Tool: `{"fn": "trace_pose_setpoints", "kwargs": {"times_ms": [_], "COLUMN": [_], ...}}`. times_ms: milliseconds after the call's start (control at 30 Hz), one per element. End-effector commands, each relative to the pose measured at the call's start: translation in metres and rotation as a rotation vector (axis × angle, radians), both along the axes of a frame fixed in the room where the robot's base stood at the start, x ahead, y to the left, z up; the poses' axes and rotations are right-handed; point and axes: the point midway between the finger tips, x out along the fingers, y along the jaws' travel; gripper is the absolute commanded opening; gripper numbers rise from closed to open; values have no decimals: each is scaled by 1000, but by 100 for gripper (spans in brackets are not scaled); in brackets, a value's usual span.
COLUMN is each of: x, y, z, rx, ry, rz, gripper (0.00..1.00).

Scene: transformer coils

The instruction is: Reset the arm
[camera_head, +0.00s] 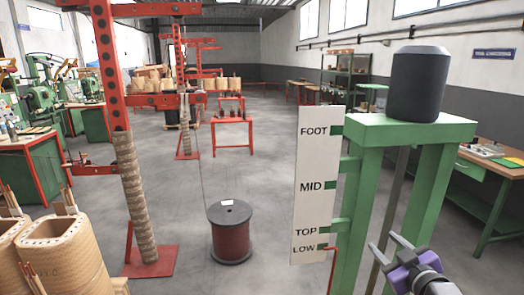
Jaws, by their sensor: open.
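My gripper (386,247) shows at the lower right, with grey fingers and a purple body. Its fingers are apart and I see nothing between them. They are in front of the legs of a green stand (395,130), low down. I cannot tell whether they touch it.
A dark cylinder (418,85) stands on the green stand. A white board (314,185) beside it reads FOOT, MID, TOP, LOW. A red spool (230,238) and a red-framed wound column (134,200) stand left of centre. A workbench (490,165) is at right.

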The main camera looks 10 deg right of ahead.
Motion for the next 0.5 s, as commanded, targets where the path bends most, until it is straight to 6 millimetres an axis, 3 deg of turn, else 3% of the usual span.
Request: {"fn": "trace_pose_setpoints", "kwargs": {"times_ms": [33, 267, 500], "x": [-5, -51, -129], "y": [19, 67, 108], "z": [5, 17, 3], "rx": [75, 349, 534], "ry": [-69, -312, -439], "rz": [-20, -129, -219], "gripper": [45, 45, 45]}}
